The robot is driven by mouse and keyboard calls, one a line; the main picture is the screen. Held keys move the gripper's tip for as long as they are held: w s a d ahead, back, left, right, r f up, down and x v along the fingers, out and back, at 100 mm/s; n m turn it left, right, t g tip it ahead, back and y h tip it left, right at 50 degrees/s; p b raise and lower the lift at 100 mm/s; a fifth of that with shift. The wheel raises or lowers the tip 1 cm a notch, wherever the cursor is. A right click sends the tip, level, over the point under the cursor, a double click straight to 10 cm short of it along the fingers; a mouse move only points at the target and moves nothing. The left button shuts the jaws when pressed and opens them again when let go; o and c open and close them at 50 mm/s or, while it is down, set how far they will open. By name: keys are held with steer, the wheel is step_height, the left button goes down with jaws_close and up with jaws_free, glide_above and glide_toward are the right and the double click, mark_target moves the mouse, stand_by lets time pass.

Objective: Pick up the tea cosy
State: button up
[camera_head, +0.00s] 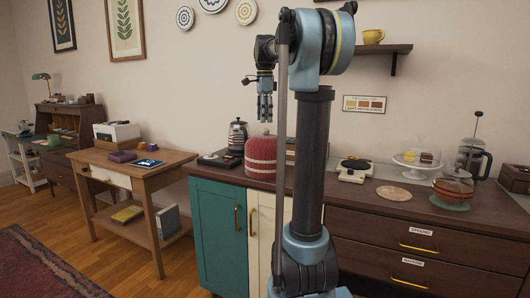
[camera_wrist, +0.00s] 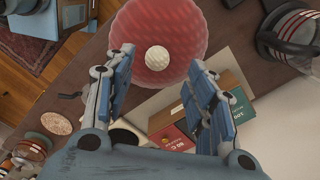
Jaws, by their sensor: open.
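The tea cosy (camera_head: 261,157) is a red, pale-striped dome standing on the dark counter, left of my arm in the head view. In the wrist view the tea cosy (camera_wrist: 135,28) shows from above at the top centre, with a cream pompom on its crown. My gripper (camera_head: 265,117) points down above the cosy, with a gap between them in the head view. In the wrist view my gripper (camera_wrist: 161,58) is open and empty, and the pompom shows between its fingertips. Whatever is under the cosy is hidden.
A striped kettle (camera_head: 237,136) stands behind the cosy to the left. A wooden box (camera_wrist: 228,80) with red and green packets stands close to the cosy. A small scale (camera_head: 354,170), a cake stand (camera_head: 416,167) and a French press (camera_head: 471,156) stand further right.

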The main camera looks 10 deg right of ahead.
steer(key=shift+s+a+f, duration=0.1)
steer(key=shift+f, duration=2.6)
jaws_close()
